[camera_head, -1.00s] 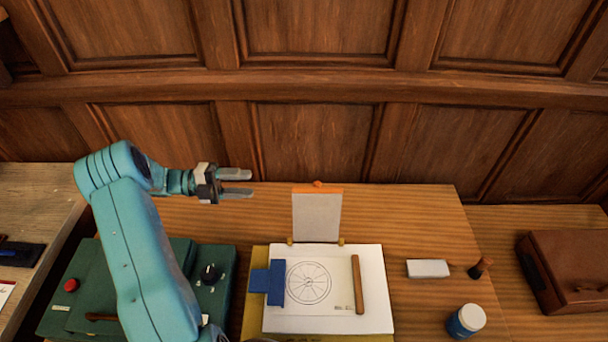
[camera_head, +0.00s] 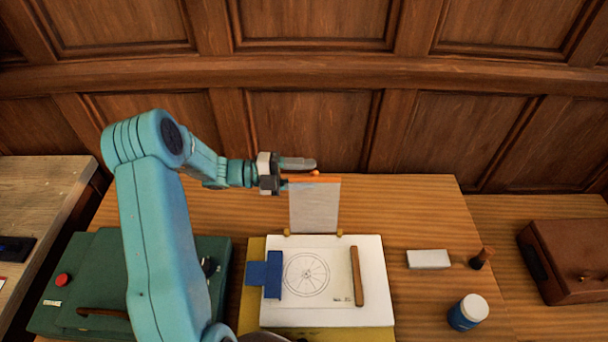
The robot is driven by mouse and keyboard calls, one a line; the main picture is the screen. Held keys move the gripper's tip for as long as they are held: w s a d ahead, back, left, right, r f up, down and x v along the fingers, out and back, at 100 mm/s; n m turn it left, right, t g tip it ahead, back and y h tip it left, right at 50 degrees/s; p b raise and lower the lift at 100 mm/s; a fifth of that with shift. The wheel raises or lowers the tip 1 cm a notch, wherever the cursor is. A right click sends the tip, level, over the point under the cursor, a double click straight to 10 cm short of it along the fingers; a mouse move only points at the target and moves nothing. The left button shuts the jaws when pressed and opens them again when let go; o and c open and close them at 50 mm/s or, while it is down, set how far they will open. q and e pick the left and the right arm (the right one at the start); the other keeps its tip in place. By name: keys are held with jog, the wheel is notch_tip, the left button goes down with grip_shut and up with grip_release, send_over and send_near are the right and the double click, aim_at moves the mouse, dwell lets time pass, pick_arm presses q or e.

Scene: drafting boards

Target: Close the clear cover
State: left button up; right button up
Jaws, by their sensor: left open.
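The clear cover (camera_head: 314,208) stands upright at the back edge of the drawing board (camera_head: 360,317). It has an orange top edge with a small knob, and two small hinges at its foot. The board bears a white sheet with a drawn wheel. My left gripper (camera_head: 298,172) is open at the cover's top edge, close to the orange strip and knob. It partly hides the strip's left end, and I cannot tell if it touches. My right gripper is not in view.
A blue clip (camera_head: 265,274) sits on the board's left side and a brown wooden bar (camera_head: 357,276) on its right. A white block (camera_head: 428,259), a dark stamp (camera_head: 482,258) and a blue jar (camera_head: 467,313) stand to the right. A green case (camera_head: 75,290) lies left.

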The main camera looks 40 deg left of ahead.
pick_arm(q)
jog(key=shift+d+r, duration=0.1)
jog(key=shift+d, duration=0.05)
grip_shut()
jog(key=shift+s+d+r+m+p, duration=0.3)
jog(key=shift+s+d+m+p, duration=0.1)
jog(key=shift+s+m, duration=0.1)
jog(key=s+d+m, duration=0.6)
jog(key=s, duration=0.1)
jog(key=shift+r, duration=0.1)
dwell(0.4)
